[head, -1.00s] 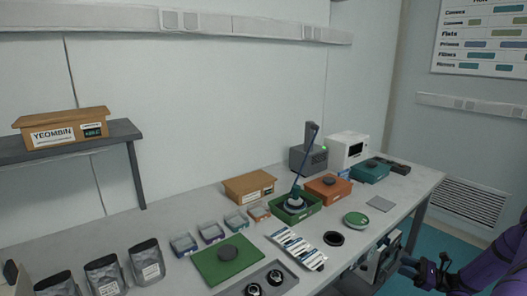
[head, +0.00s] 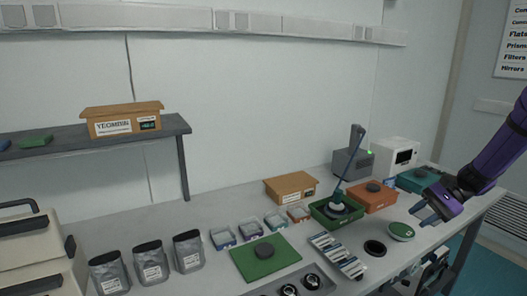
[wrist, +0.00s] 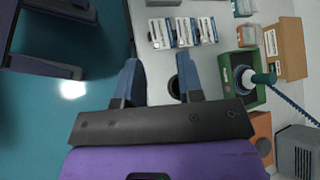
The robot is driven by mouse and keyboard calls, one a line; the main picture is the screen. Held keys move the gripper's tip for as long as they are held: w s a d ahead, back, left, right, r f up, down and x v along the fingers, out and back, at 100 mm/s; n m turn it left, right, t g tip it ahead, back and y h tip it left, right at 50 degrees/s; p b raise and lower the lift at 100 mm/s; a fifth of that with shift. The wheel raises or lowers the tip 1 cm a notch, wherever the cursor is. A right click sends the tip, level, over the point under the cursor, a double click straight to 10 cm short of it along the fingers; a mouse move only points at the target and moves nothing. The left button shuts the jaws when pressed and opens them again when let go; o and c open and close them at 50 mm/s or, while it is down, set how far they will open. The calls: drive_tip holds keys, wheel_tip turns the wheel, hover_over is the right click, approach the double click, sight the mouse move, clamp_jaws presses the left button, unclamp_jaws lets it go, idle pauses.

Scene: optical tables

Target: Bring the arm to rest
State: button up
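My purple arm comes in from the right in the head view. My gripper (head: 430,213) hangs over the front right part of the table, near the round green-and-white disc. In the wrist view my gripper (wrist: 158,80) shows two blue-grey fingers spread apart with nothing between them. Beyond the fingertips lies the table's front edge, with the teal floor to the left. A black ring (wrist: 178,84) on the table is partly hidden by the right finger.
The table (head: 215,280) holds a green tray (head: 325,216) with a pen-like tool, an orange tray (head: 375,199), a green mat (head: 265,258), several small bins and grey pouches (head: 150,263). A shelf (head: 165,128) carries a cardboard box (head: 122,118). The floor side is open.

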drive_tip(key=s+a+r+n+t+h, duration=0.1)
drive_tip(key=s+a+r+n+h, duration=0.8)
drive_tip(key=s+a+r, duration=0.9)
drive_tip(key=s+r+n+t+h, duration=0.1)
drive_tip(key=s+r+n+t, duration=0.2)
drive_tip(key=s, duration=0.4)
drive_tip(key=shift+a+r+t+h, duration=0.15)
drive_tip(key=shift+a+t+h, duration=0.1)
drive_tip(key=shift+t+h, duration=0.2)
